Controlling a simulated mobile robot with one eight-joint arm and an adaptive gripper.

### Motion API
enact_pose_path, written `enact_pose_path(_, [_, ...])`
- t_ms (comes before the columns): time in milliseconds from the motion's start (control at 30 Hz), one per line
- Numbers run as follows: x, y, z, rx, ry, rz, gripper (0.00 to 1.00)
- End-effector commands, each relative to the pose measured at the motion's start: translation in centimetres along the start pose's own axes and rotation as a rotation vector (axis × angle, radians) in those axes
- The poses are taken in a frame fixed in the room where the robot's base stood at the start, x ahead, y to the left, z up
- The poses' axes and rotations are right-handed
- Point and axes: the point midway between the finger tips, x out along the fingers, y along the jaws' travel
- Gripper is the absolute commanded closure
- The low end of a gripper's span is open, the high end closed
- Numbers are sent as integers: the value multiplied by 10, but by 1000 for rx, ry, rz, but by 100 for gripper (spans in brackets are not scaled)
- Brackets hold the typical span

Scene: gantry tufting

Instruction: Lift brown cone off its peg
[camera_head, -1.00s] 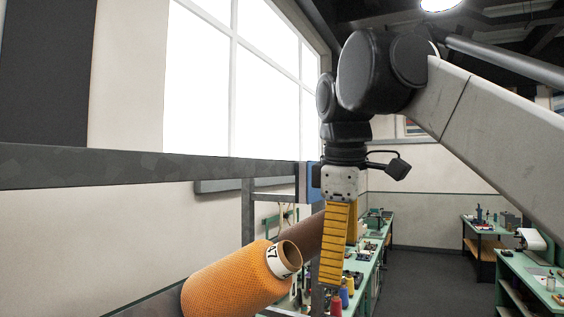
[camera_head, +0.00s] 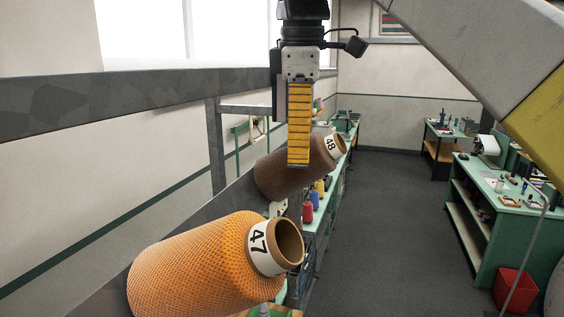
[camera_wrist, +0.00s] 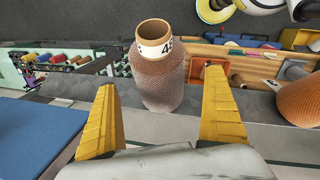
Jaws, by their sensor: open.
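The brown cone (camera_head: 280,172), a mesh-covered spool with a white band marked 48, lies tilted on the grey frame beyond the orange cone. Its open tube end points up to the right. In the wrist view the brown cone (camera_wrist: 160,85) stands between my two yellow fingers, with its tube mouth towards the top. My gripper (camera_head: 299,160) is open, pointing down, and one finger covers part of the brown cone in the head view. I cannot tell whether the fingers touch it. Its peg is hidden inside the cone.
The orange cone (camera_head: 195,265), marked 47, is near at lower left; it also shows at the wrist view's right edge (camera_wrist: 302,102). A grey beam (camera_head: 130,100) crosses at left. Green benches (camera_head: 490,210) stand right. A red bin (camera_head: 515,290) is on the open floor.

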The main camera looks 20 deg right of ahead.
Motion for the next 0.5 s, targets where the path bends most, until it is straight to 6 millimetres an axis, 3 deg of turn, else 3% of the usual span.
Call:
enact_pose_path(200, [38, 0, 0, 0, 0, 0, 0])
enact_pose_path(500, [57, 0, 0, -1, 0, 0, 0])
